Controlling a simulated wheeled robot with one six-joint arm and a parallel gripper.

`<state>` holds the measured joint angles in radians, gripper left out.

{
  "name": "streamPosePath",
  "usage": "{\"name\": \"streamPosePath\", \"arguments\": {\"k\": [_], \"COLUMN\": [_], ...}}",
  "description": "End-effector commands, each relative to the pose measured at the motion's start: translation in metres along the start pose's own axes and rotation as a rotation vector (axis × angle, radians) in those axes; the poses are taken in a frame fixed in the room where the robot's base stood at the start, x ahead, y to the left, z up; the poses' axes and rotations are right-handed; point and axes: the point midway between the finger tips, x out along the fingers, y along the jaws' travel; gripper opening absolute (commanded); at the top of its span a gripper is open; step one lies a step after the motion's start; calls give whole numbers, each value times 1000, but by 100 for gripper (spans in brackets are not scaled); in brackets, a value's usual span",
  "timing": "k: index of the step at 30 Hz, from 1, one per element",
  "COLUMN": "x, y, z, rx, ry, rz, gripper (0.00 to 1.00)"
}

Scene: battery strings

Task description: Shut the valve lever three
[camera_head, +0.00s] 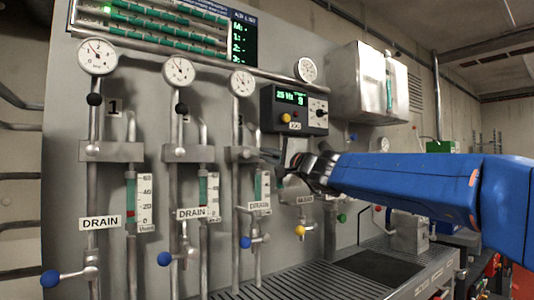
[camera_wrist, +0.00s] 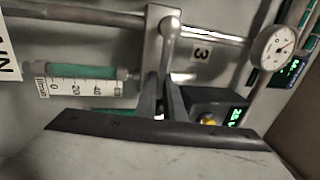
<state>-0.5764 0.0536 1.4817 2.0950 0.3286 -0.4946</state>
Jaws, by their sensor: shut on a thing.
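Valve three (camera_head: 240,155) is the third grey valve block from the left on the panel, on a vertical pipe below a round gauge. In the wrist view the "3" label (camera_wrist: 201,53) is beside its block. Its lever (camera_wrist: 168,55) runs from a round hub, across the pipe, to between my fingers. My gripper (camera_head: 280,157) is at the right of valve three in the head view, with its dark fingers (camera_wrist: 160,98) closed around the lever's end. The lever's knob is hidden by the fingers.
Levers one (camera_head: 94,99) and two (camera_head: 181,108) have black knobs and point up along their pipes. Blue-knobbed drain handles (camera_head: 164,258) are lower down. A display box (camera_head: 293,109) sits just above my gripper. A sight tube (camera_head: 259,192) is close below.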

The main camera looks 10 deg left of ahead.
Motion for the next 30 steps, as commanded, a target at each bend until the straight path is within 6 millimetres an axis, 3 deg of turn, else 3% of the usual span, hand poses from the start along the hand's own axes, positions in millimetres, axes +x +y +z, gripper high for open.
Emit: {"name": "streamPosePath", "arguments": {"k": [15,18,30], "x": [0,0,-5], "y": [4,4,2], "z": [0,0,0], "rx": [21,20,19], "ry": [4,4,4], "rz": [3,3,1], "gripper": [0,27,27]}}
